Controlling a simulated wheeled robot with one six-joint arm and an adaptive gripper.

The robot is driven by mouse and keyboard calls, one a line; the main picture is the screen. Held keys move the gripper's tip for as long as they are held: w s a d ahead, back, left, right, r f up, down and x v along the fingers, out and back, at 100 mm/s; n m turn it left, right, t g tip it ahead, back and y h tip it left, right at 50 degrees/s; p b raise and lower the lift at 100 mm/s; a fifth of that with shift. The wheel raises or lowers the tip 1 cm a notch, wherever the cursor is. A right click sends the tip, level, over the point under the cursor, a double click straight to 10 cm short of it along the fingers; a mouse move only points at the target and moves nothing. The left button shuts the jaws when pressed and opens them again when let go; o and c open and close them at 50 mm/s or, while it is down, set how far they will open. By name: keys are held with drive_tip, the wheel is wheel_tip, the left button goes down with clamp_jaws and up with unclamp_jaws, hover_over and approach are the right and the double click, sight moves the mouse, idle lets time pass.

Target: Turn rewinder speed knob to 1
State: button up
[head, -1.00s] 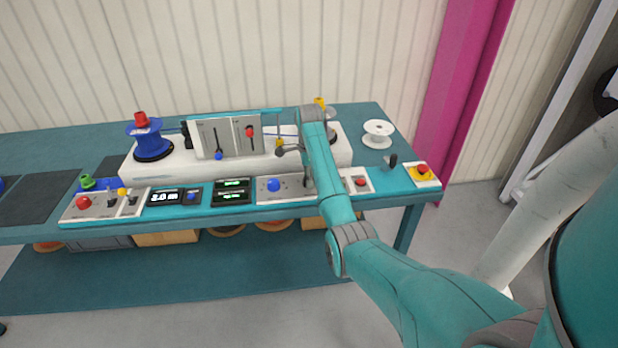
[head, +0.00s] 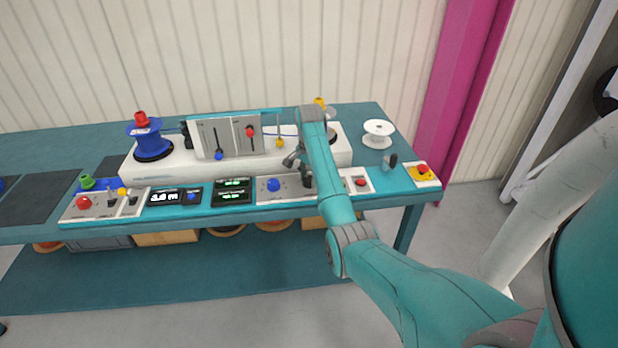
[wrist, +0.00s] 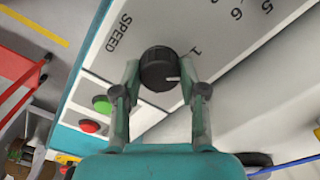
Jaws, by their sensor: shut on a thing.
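The speed knob (wrist: 158,68) is round and black with a white pointer mark. It sits on a pale panel marked SPEED, with a 1 at its upper right in the wrist view and higher numbers further along. The pointer faces right, on the side of the 1; I cannot tell whether it lines up exactly. My gripper (wrist: 160,77) is shut on the knob, one finger on each side. In the head view my gripper (head: 307,181) is down at the front control panel (head: 262,196), and my arm and gripper hide the knob.
A green button (wrist: 102,104) and a red button (wrist: 90,126) are left of the knob in the wrist view. The head view shows a blue knob (head: 273,185) left of my gripper, a blue reel (head: 149,140), a white reel (head: 378,134) and a red emergency button (head: 423,170).

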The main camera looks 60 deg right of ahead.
drive_tip(key=shift+n, duration=1.9)
drive_tip(key=o, duration=1.1)
drive_tip(key=shift+o, duration=0.2)
